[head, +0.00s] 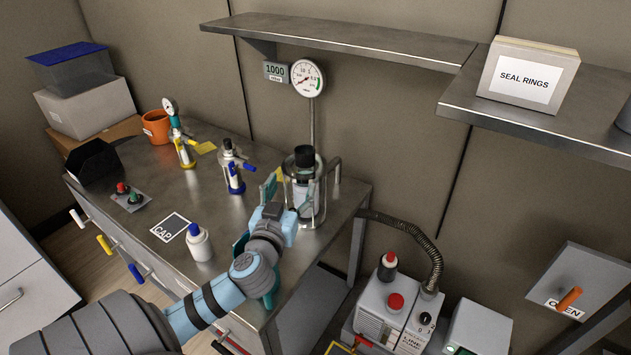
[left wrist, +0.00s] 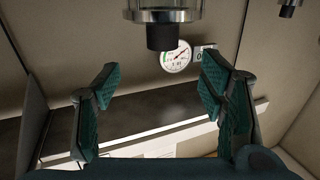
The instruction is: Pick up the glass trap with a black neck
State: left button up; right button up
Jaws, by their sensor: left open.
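The glass trap (head: 302,187) stands upright on the metal bench near its right end, a clear cylinder with a black neck (head: 304,155) on top and metal bands and rods around it. In the left wrist view the black neck (left wrist: 163,37) shows upside down at the top middle, below a metal collar. My left gripper (head: 284,203) is at the trap's near left side in the head view and hides part of its lower body. Its fingers (left wrist: 158,95) are spread with nothing between them. I cannot tell whether a finger touches the trap. My right gripper is out of view.
Smaller fittings with yellow (head: 185,155) and blue (head: 234,178) parts stand left of the trap. A white bottle (head: 199,243) is near the front edge. A shelf (head: 350,46) overhangs the back.

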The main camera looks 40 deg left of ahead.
aim_at(303, 159)
pick_arm(q)
jog(key=x, duration=1.3)
jog(key=shift+s+a, duration=0.15)
jog(key=shift+a, duration=0.1)
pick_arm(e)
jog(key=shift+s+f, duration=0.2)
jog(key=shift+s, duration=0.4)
pick_arm(q)
grip_shut()
